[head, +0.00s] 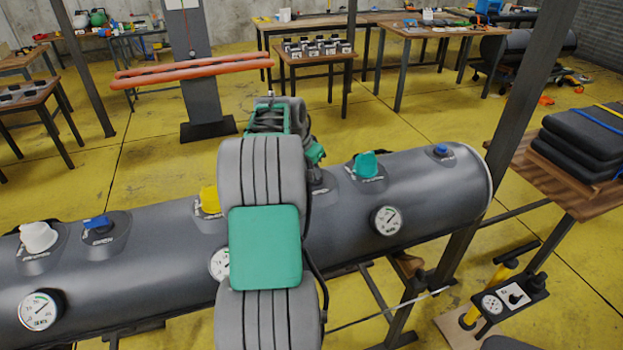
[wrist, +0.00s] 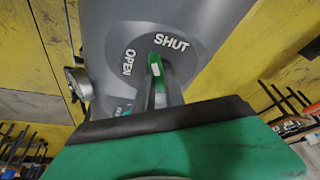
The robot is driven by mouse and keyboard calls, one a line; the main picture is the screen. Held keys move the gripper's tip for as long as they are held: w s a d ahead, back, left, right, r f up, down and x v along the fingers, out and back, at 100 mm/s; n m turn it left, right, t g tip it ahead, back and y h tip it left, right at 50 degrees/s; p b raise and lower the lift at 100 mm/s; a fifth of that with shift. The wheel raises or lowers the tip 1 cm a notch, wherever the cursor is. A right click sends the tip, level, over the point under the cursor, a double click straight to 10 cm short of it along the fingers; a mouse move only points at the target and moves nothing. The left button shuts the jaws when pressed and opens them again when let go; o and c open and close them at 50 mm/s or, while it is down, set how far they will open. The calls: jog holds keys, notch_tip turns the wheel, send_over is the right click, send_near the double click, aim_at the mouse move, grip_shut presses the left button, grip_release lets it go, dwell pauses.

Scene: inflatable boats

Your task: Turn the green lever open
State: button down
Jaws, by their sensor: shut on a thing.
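The green lever (wrist: 155,68) sits on the grey tube in the wrist view, between the raised word OPEN on its left and SHUT at its upper right. My gripper (wrist: 158,88) is shut on the lever, with its two dark fingers reaching up to it from below. The lever's lower part is hidden between the fingers. In the head view, my arm covers the lever, and my fingertips cannot be made out clearly.
The grey tube (head: 140,255) runs across the head view. It carries a teal knob (head: 366,165), a yellow knob (head: 209,198), a blue lever (head: 97,222), a white cap (head: 38,236) and round gauges (head: 387,220). A steel post (head: 520,100) stands at right.

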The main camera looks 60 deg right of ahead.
jog(key=n+t+b, duration=0.1)
jog(key=n, duration=0.1)
jog(key=s+n+t+b, duration=0.1)
jog(key=n, duration=0.2)
jog(key=shift+n+b, duration=0.3)
jog(key=shift+b, duration=0.1)
jog(key=n+t, duration=0.1)
jog(key=n, duration=0.2)
jog(key=shift+s+d, duration=0.1)
jog(key=shift+d, duration=0.05)
jog(key=shift+n+t+y+p, duration=0.3)
jog(key=shift+n+t+y, duration=0.25)
jog(key=shift+n, duration=0.75)
jog(key=shift+d, duration=0.1)
jog(key=c, duration=1.4)
grip_release()
jog(key=shift+s, duration=0.1)
jog(key=v, duration=0.8)
jog(key=shift+b, duration=0.3)
jog(key=shift+f, duration=0.1)
